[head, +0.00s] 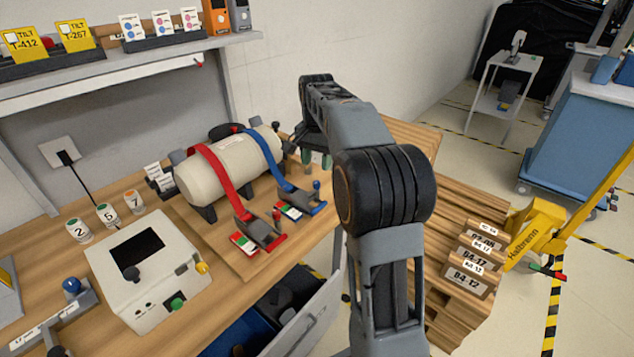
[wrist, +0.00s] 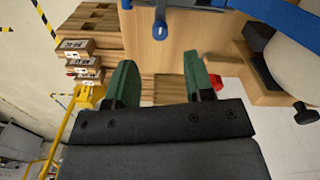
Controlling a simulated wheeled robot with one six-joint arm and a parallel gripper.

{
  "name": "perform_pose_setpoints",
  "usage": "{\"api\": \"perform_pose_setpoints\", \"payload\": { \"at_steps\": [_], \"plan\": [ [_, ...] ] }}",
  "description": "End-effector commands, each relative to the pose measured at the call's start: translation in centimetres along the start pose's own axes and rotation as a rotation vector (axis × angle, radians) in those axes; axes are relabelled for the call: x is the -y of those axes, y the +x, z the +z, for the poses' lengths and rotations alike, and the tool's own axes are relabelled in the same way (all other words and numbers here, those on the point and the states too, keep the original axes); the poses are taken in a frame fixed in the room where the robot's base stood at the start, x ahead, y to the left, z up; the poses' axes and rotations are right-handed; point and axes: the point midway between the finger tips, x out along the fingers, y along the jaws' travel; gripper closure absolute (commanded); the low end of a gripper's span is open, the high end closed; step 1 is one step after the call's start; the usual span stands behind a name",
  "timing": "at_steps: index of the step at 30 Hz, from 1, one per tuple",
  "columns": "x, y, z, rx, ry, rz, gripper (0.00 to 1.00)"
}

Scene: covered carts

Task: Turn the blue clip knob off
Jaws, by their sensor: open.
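The blue strap (head: 262,152) runs over a cream tank (head: 225,168) to a grey clip on a blue base. The blue clip knob (head: 316,185) stands at the clip's right end, and a blue knob on a post also shows at the top of the wrist view (wrist: 160,27). My gripper (head: 316,160) is open and empty, with green fingers, behind and above the blue clip. In the wrist view its fingers (wrist: 160,78) are apart, below the knob and not touching it.
A red strap (head: 215,170) with a similar clip and red knob (head: 276,216) is beside the blue one. A white control box (head: 145,270) stands left on the bench. An open drawer (head: 305,320) juts out below. Wooden pallets (head: 455,215) stand right.

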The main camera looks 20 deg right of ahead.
Motion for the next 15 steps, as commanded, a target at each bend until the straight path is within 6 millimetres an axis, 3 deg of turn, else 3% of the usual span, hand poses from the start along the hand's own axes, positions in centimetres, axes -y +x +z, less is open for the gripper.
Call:
{"api": "perform_pose_setpoints", "payload": {
  "at_steps": [6, 15],
  "plan": [
    [0.0, 3.9, 0.1, 0.002, -0.001, 0.002, 0.52],
    [0.0, 6.4, 0.1, 0.001, -0.002, 0.000, 0.52]
  ]
}}
